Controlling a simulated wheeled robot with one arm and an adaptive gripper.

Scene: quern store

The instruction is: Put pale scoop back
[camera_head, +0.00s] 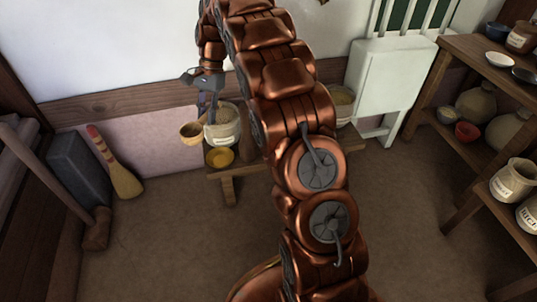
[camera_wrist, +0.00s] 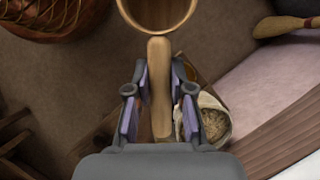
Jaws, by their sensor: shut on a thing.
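The pale wooden scoop (camera_head: 190,132) is at the back left, beside a cream pot of grain (camera_head: 222,133). My gripper (camera_head: 208,105) is shut on its handle, with the bowl hanging out to the left of the pot. In the wrist view, the handle (camera_wrist: 159,85) lies between the two finger pads of the gripper (camera_wrist: 159,92). The scoop's round bowl (camera_wrist: 158,14) is cut off by the top edge. The grain pot also shows in the wrist view (camera_wrist: 214,122), just right of the fingers.
A low wooden bench (camera_head: 228,172) bears the grain pot, a yellow bowl (camera_head: 220,157) and another pot (camera_head: 343,101), partly behind my arm. A brush (camera_head: 122,178) leans at the left wall. Shelves with jars (camera_head: 514,180) stand at the right. The floor between is clear.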

